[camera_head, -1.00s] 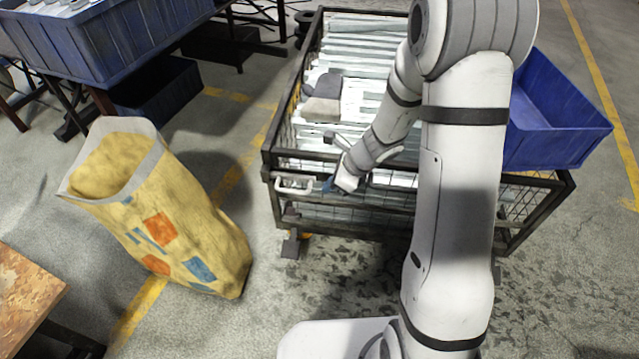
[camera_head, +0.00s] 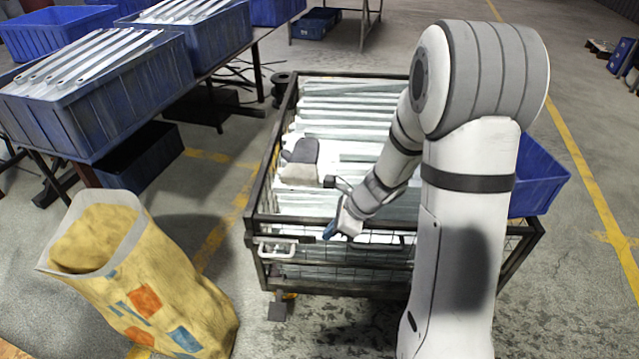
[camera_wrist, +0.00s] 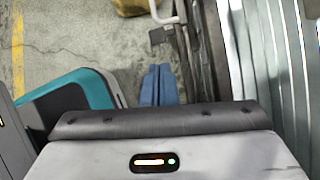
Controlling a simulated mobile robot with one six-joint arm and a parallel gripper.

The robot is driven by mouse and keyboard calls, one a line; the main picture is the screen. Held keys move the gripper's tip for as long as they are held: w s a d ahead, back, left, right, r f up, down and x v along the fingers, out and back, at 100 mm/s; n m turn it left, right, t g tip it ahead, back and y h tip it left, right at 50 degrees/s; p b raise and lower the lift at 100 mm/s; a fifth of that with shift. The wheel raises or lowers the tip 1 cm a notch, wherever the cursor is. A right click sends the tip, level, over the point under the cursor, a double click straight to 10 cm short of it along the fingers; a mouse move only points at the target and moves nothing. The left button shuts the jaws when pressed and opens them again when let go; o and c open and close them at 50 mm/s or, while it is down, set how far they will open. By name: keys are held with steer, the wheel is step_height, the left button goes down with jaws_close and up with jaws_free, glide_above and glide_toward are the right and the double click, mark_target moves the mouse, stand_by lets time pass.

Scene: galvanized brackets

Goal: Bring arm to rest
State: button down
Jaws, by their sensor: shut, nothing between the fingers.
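My gripper (camera_head: 328,234) has blue fingertips and hangs at the front rim of the wire cart, left of my upper arm. In the wrist view its two blue fingers (camera_wrist: 160,86) lie side by side, shut with nothing between them. My arm is folded, with its elbow high and the forearm reaching down and left over the cart. The cart's wire front (camera_head: 360,253) is close behind and below the gripper; I cannot tell the exact gap.
A blue bin (camera_head: 537,180) is behind my arm. A yellow sack (camera_head: 150,285) stands at left, near blue crates (camera_head: 110,110) on a table.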

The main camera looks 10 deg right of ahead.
steer(key=s+d+r+n+h+p, duration=0.2)
steer(key=s+r+n+p, duration=0.4)
steer(key=r, duration=0.7)
steer(key=s+d+r+n+h+p, duration=0.1)
steer(key=s+r+n+p, duration=0.5)
steer(key=r, duration=0.8)
steer(key=s+d+r+n+h+p, duration=0.2)
steer(key=s+r+n+p, duration=0.4)
steer(key=r+n+p, duration=0.3)
step_height(320, 180, up, 5)
steer(key=p, duration=0.3)
steer(key=shift+d+r+n+t+h, duration=0.15)
steer(key=shift+d+n+t+h, duration=0.15)
steer(key=shift+h, duration=0.1)
